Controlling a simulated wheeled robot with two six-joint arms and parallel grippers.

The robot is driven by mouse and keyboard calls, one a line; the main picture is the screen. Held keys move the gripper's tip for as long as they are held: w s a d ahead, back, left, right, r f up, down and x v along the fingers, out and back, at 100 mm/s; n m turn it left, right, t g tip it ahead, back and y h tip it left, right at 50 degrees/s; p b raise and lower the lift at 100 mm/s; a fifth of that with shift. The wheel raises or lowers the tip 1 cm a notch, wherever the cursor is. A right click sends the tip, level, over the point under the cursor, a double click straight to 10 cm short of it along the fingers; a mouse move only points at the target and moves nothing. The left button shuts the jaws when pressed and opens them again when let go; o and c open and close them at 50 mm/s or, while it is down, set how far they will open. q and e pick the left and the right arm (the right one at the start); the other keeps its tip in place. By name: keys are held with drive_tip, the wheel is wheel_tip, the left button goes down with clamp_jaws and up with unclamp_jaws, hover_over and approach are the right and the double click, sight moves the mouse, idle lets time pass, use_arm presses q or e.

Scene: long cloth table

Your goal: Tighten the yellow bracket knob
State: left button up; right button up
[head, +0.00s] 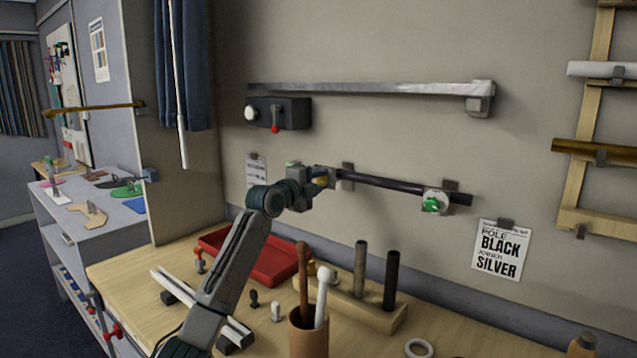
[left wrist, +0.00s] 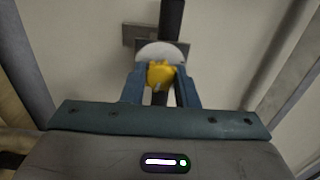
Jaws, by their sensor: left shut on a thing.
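The yellow bracket knob (head: 321,181) is at the left part of the black pole (head: 392,186) on the wall. In the left wrist view the yellow knob (left wrist: 160,73) sits in front of a pale round bracket (left wrist: 163,52), with the dark pole (left wrist: 172,18) running behind it. My left gripper (head: 317,177) reaches in from the left and is shut on the yellow knob. Its two blue fingers (left wrist: 161,88) show on either side of the knob. The bracket is mostly hidden behind my gripper in the head view. My right gripper is not in view.
A second bracket with a green knob (head: 431,205) holds the pole farther right. A silver pole (head: 370,89) and a dark box with a red-tipped lever (head: 278,113) are above. Below, the wooden table holds a red tray (head: 262,262), upright poles (head: 391,280) and a brown cup (head: 308,335).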

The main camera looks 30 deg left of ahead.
use_arm(q)
drive_tip(key=o, duration=1)
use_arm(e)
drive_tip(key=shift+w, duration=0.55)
use_arm(q)
drive_tip(key=shift+s+f, duration=0.1)
drive_tip(key=shift+s, duration=0.35)
drive_tip(key=s+b, duration=0.3)
drive_tip(key=s, duration=0.6)
drive_tip(key=shift+s+a, duration=0.4)
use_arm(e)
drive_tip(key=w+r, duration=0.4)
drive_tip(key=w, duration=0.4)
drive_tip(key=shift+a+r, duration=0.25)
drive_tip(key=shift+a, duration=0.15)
